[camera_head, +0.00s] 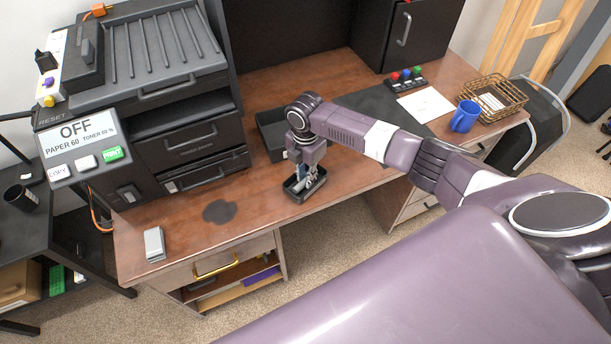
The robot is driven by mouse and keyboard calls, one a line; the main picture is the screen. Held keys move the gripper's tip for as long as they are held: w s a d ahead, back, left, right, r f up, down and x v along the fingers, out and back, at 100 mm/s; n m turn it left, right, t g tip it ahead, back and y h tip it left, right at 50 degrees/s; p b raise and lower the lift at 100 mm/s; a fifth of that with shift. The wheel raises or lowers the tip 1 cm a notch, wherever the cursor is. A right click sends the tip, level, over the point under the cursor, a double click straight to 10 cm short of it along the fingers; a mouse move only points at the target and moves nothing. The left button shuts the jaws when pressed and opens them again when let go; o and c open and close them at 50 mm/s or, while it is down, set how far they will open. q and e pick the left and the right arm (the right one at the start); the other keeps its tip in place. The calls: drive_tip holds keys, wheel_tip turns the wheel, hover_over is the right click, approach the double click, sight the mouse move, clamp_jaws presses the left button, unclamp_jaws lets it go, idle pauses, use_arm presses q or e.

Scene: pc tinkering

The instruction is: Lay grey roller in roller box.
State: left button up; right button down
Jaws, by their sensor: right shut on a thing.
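My right gripper (303,181) points down from the arm, with its fingertips inside or just above a small open black tray (299,199), which looks like the roller box. The tray stands near the front edge of the wooden desk. The gripper is shut on a small grey piece, which appears to be the grey roller; the fingers hide most of it. I cannot tell whether the roller touches the tray floor. My left gripper is not in view.
A large black printer (160,110) fills the desk's left side. A black box (270,134) stands behind the gripper. A small grey block (154,244) lies at the front left, and a dark patch (219,211) marks the desk. A blue mug (464,117) and wire basket (510,97) stand right.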

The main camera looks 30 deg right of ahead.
drive_tip(key=shift+f, duration=0.3)
drive_tip(key=c, duration=1.8)
unclamp_jaws()
drive_tip(key=shift+o, duration=0.2)
wheel_tip(320, 180, up, 12)
